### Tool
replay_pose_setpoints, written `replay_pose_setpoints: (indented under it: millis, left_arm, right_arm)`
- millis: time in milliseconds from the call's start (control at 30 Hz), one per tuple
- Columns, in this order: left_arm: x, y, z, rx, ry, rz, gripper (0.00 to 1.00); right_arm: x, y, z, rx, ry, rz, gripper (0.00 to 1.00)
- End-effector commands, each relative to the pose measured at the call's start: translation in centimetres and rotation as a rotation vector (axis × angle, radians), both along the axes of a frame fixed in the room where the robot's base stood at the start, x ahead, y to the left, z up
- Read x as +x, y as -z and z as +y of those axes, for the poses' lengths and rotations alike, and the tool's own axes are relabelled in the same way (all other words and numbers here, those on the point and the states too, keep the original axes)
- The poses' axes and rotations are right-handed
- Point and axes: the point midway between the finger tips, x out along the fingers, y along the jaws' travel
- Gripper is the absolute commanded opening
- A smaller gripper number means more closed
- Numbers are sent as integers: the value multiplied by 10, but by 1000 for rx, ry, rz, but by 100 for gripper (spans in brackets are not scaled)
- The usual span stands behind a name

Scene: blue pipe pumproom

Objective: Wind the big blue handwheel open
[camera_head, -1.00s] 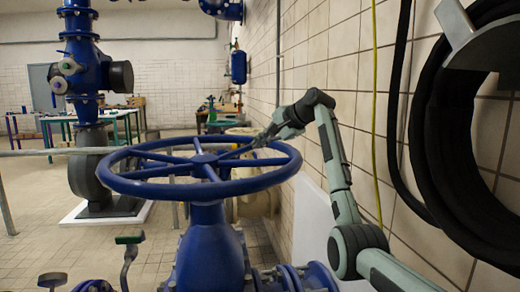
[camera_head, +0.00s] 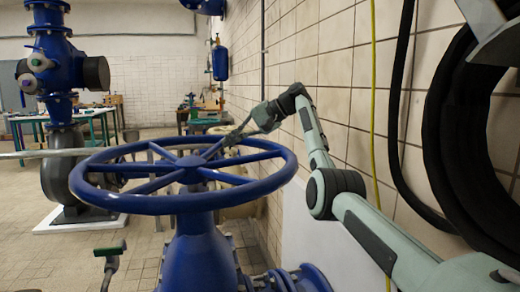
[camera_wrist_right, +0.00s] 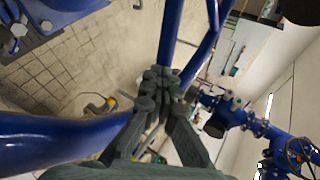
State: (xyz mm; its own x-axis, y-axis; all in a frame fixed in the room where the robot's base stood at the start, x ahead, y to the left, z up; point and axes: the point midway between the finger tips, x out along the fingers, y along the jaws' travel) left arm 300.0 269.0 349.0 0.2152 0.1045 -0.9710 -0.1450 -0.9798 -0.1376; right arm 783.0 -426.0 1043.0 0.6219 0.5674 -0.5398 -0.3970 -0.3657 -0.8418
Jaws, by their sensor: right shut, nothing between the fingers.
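The big blue handwheel (camera_head: 180,204) lies flat on its blue valve body (camera_head: 200,250) in the middle of the head view. Its spokes meet at a hub (camera_head: 191,162). My right gripper (camera_head: 226,145) reaches in from the right over the far right part of the wheel, close to a spoke and the rim. Its fingers are shut with nothing between them. In the right wrist view the shut fingers (camera_wrist_right: 160,86) sit beside blue spokes, with a thick blue rim (camera_wrist_right: 60,140) at left; I cannot tell whether they touch. My left gripper is not in view.
A tiled wall with a yellow line (camera_head: 373,120) and a coiled black hose (camera_head: 450,150) stands close on the right. A blue valve column (camera_head: 52,60) stands at back left, near a metal rail (camera_head: 40,153). Tiled floor is open at left.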

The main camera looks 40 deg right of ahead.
Motion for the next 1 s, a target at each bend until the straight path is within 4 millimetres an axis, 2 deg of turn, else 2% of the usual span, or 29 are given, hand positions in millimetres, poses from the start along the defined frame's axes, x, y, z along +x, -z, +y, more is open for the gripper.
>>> replay_pose_setpoints:
  millis: [600, 1000]
  left_arm:
    - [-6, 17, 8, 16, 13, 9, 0]
    - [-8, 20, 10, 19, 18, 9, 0]
  right_arm:
    - [23, 3, 20, 1, 8, 6, 0]
    - [28, 3, 24, 0, 9, 5, 0]
